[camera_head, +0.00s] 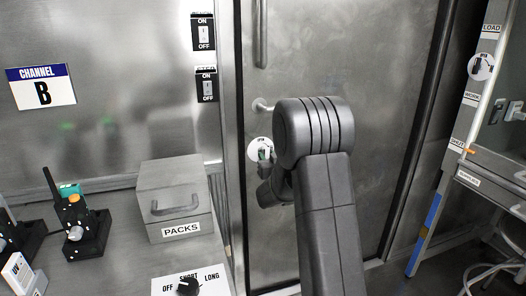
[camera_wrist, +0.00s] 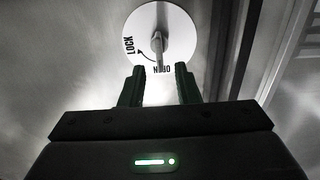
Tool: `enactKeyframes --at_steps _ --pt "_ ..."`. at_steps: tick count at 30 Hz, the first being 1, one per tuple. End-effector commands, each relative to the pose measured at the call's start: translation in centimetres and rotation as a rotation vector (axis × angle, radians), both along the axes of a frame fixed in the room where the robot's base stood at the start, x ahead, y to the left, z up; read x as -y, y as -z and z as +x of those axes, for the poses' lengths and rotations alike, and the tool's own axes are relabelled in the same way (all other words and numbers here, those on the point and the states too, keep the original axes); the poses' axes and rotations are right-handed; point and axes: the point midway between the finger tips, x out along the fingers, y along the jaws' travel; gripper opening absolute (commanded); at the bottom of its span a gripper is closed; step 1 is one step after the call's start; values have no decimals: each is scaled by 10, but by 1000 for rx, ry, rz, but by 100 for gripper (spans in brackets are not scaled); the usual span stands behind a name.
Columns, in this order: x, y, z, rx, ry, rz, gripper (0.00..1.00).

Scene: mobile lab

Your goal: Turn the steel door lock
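The steel door (camera_head: 375,130) carries a door lock with a round white plate (camera_head: 253,147), partly hidden behind my gripper (camera_head: 265,157). I cannot tell how deep the gap to the plate is.
A steel PACKS box (camera_head: 180,195), a dial panel (camera_head: 190,284) and radios (camera_head: 80,225) are at left. A vertical bar handle (camera_head: 261,35) and a small knob (camera_head: 262,105) sit above the lock. A labelled frame (camera_head: 465,125) stands at right.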

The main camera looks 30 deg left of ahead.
Motion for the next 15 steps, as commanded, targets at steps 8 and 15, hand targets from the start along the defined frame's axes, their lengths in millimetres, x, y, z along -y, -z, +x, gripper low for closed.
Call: enactKeyframes --at_steps 8,15 --pt "-31 1 25 -1 0 -1 29" --pt "-39 0 31 0 0 0 29"
